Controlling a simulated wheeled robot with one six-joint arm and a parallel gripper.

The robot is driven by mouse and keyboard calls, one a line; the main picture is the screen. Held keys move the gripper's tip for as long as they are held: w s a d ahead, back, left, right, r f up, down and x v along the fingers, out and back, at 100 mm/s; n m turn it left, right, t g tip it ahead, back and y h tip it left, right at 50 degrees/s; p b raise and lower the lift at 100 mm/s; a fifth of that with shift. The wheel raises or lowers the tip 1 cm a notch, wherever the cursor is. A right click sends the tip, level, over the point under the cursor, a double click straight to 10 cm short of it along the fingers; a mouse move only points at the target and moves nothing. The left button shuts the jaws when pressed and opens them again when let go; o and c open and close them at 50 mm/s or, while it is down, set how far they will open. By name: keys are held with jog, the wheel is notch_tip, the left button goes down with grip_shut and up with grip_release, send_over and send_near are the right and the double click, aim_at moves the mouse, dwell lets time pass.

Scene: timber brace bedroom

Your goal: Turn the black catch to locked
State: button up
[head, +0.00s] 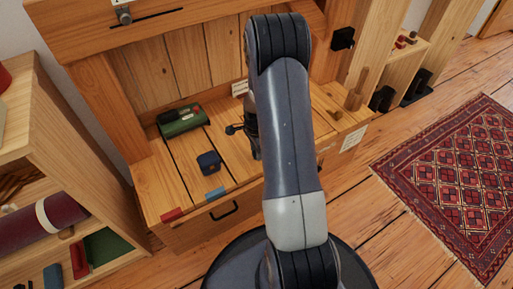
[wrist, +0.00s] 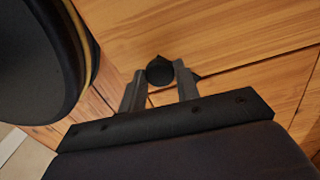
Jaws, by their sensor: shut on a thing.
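The black catch (wrist: 159,72) shows in the wrist view as a small, dark, rounded piece with pointed edges against wooden boards. My gripper (wrist: 160,70) is shut on it, with one grey finger on each side. In the head view my gripper (head: 256,154) reaches down over the wooden bench (head: 180,190), largely behind my arm. I cannot make out the catch there, nor read whether it stands at locked.
A dark blue box (head: 209,163) and a green rolled bundle (head: 182,121) lie on the bench left of my gripper. A shelf (head: 70,140) stands left; a patterned rug (head: 455,180) lies right.

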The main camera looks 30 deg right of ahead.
jog(key=m+p, duration=0.1)
jog(key=m, duration=0.3)
jog(key=shift+m, duration=2.2)
jog(key=o, duration=1)
jog(key=shift+c, duration=0.2)
jog(key=shift+p, duration=0.3)
notch_tip(320, 180, up, 11)
jog(key=p, duration=0.3)
jog(key=shift+p, duration=0.3)
jog(key=shift+f, duration=0.15)
